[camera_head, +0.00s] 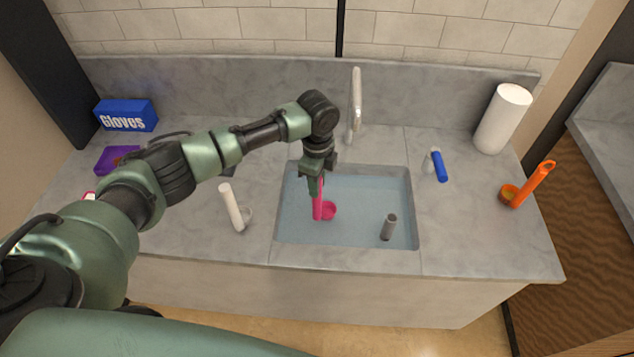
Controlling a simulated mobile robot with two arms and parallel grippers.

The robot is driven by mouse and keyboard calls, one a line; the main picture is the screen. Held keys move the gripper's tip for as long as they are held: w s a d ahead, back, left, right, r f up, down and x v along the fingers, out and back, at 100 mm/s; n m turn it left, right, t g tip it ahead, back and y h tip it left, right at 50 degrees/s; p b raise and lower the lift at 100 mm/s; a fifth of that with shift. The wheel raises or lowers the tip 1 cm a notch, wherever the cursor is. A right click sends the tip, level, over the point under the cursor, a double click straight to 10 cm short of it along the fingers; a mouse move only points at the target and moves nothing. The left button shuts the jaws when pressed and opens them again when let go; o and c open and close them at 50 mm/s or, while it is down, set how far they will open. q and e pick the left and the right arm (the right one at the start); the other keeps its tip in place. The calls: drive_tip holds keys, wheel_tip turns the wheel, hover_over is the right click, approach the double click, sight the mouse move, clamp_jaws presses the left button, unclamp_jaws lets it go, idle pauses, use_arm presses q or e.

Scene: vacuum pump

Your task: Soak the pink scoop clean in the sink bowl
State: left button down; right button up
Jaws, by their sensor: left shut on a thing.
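The pink scoop (328,210) is in the sink bowl (408,180), left of its middle, with its handle up and its cup low. The bowl looks filled with bluish water. My left gripper (316,184) points down over the bowl and is shut on the scoop's handle. The gripper hides part of the handle. I cannot tell how deep the cup sits in the water. My right gripper is not in view.
A grey cylinder (388,227) stands in the bowl at right. A faucet (355,105) rises behind. A white-handled scoop (232,207), blue-handled item (439,166), orange scoop (533,184), paper roll (502,119), gloves box (127,115) and purple box (115,159) stand around.

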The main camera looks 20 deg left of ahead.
use_arm(q)
drive_tip(key=shift+r+p, duration=3.6)
drive_tip(key=shift+r, duration=0.35)
drive_tip(key=shift+f, duration=0.1)
